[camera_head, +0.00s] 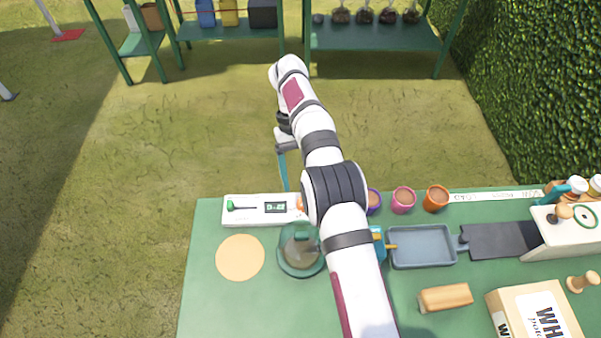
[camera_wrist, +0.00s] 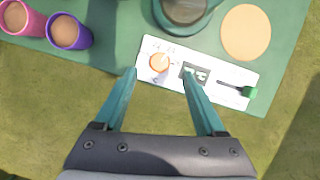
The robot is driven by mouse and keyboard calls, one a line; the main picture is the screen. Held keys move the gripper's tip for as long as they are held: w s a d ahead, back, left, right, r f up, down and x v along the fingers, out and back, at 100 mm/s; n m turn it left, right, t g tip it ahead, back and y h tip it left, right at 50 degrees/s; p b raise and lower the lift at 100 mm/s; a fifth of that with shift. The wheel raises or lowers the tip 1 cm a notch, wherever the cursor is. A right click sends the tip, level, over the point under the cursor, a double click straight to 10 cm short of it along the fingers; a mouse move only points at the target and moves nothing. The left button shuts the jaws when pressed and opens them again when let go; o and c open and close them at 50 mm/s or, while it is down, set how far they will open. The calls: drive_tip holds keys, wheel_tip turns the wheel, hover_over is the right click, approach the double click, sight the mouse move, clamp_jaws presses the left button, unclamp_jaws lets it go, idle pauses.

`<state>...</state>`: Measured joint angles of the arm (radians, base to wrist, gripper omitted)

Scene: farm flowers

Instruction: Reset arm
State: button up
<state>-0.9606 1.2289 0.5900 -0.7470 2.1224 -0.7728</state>
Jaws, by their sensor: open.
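My gripper (camera_wrist: 160,73) is open, with its two teal fingers apart and nothing held between them. In the head view only a teal finger (camera_head: 283,170) shows, hanging past the far edge of the green table (camera_head: 210,300). In the wrist view the fingertips appear over the near edge of a white panel (camera_wrist: 215,85). The panel carries a dark display, a green-ended tool (camera_wrist: 249,92) and a small orange-topped item (camera_wrist: 159,62), which appears between the fingertips. I cannot tell the height of the fingers above it. My arm hides part of the table in the head view.
A glass-like round dish (camera_head: 285,265) stands beside a tan disc (camera_head: 240,257). Purple (camera_head: 374,201), pink (camera_head: 403,200) and orange pots (camera_head: 436,198) line the far edge. A grey tray (camera_head: 422,262), wooden block (camera_head: 446,298) and cardboard box (camera_head: 500,300) stand right.

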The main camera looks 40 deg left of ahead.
drive_tip(key=shift+v, duration=0.95)
